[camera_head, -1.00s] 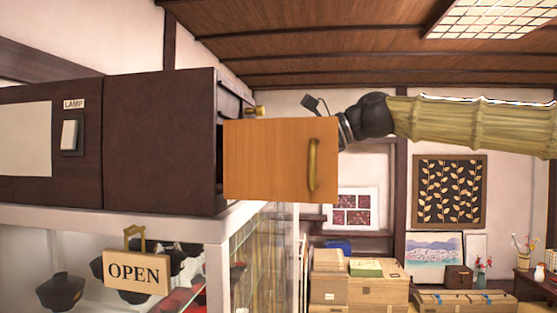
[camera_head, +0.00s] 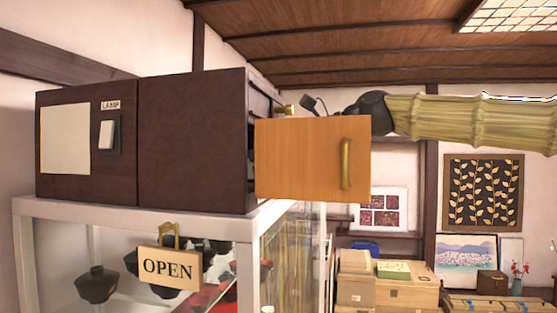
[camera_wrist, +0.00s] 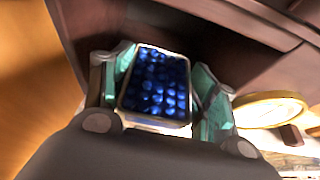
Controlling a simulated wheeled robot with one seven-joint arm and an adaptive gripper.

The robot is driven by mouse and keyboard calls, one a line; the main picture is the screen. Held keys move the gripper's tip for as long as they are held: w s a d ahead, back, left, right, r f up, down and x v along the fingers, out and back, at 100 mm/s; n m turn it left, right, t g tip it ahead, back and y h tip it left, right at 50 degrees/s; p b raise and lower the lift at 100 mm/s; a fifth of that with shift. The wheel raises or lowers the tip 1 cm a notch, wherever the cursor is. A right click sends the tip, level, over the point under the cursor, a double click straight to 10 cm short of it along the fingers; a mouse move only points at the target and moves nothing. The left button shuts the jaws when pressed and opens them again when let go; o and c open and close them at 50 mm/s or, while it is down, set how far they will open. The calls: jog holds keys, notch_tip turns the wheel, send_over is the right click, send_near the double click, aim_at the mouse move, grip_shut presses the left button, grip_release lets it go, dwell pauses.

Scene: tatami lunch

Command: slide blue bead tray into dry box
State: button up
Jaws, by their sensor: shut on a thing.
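The dry box is a dark brown cabinet (camera_head: 190,150) on top of a glass showcase. Its orange wooden door (camera_head: 300,160) with a brass handle (camera_head: 346,163) stands open at its right end. In the wrist view, my gripper (camera_wrist: 160,90) is shut on the blue bead tray (camera_wrist: 155,85), a pale-rimmed tray full of shiny blue beads, between teal finger pads. Dark brown surfaces (camera_wrist: 215,45) lie just beyond the tray. Whether the tray is inside the opening I cannot tell. In the head view the door hides my gripper and the tray.
The glass showcase (camera_head: 140,212) below holds dark bowls and carries an OPEN sign (camera_head: 168,268). A small brass knob (camera_head: 285,110) sits behind the door's top edge. A round yellow-rimmed thing (camera_wrist: 268,101) is right of my gripper. Cardboard boxes (camera_head: 395,290) stand farther back.

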jog(key=shift+w+a, duration=0.35)
jog(key=shift+a, duration=0.8)
jog(key=shift+w+a, duration=0.4)
jog(key=shift+a, duration=0.7)
jog(key=shift+w+a, duration=0.35)
jog(key=shift+a, duration=0.8)
jog(key=shift+a+r, duration=0.1)
jog(key=shift+a, duration=0.05)
jog(key=shift+f, duration=1.2)
jog(key=o, duration=1.2)
jog(key=shift+c, duration=0.2)
